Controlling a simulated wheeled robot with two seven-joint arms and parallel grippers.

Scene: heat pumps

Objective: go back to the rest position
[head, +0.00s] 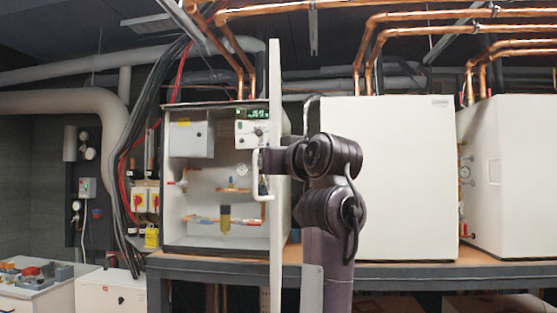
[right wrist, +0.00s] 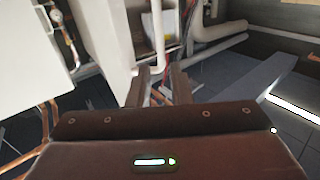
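My right arm rises from the bottom in the head view. Its gripper (head: 268,161) is beside the white handle (head: 258,182) of a heat pump's open door (head: 275,100), which stands nearly edge-on to me. In the right wrist view the two fingers of this gripper (right wrist: 160,84) are apart with a gap between them. The white handle (right wrist: 157,35) shows just beyond or between the fingertips; I cannot tell whether it touches them. My left gripper is in neither view.
The open heat pump (head: 207,162) shows gauges and valves inside. Closed white units (head: 400,170) stand to its right on a dark bench (head: 215,266). Copper pipes (head: 430,15) run overhead. A white cabinet (head: 110,290) and a table with parts (head: 35,285) are at lower left.

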